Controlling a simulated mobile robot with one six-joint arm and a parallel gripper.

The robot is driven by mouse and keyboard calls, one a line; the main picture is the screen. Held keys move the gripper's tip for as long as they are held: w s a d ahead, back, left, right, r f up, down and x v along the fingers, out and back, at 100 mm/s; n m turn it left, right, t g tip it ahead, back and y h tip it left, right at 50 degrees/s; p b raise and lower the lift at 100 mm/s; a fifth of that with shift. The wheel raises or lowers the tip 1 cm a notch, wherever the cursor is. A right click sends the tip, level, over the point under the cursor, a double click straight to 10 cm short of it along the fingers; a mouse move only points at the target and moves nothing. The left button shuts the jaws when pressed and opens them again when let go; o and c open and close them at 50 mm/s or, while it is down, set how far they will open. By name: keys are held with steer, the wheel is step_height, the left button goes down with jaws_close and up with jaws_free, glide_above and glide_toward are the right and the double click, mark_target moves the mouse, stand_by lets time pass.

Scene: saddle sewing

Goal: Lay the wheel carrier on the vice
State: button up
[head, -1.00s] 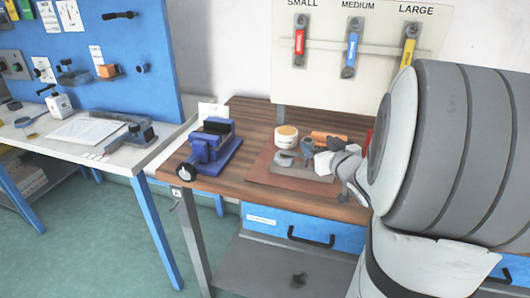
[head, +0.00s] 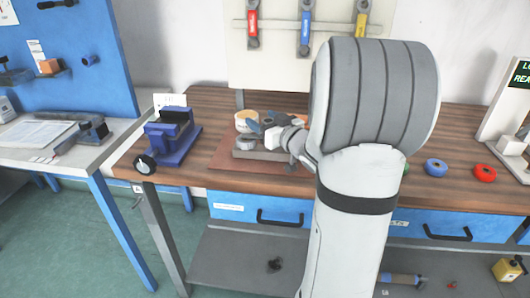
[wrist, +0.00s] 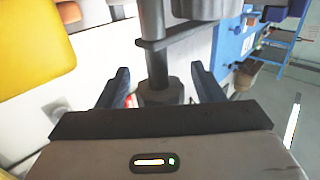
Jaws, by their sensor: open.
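The blue vice (head: 170,138) stands on the left end of the wooden bench, its dark jaws on top and a round wheel at the front. No part can be identified surely as the wheel carrier. In the wrist view my gripper (wrist: 160,85) is open, its dark fingers on either side of a dark upright stem (wrist: 156,60) with a collar and wider foot. Whether they touch it is unclear. In the head view my large arm covers the middle of the bench, and I cannot clearly make out the fingertips.
A brown mat (head: 218,168) holds a grey block (head: 262,154) and a pale round tub (head: 245,122). Red (head: 253,25), blue (head: 305,30) and yellow (head: 361,22) tools hang on the back board. Coloured discs (head: 436,167) lie right. Bench between vice and mat is clear.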

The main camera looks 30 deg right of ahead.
steer(key=shift+c, duration=0.3)
jaws_close()
stand_by(0.4)
steer(key=shift+r, duration=0.1)
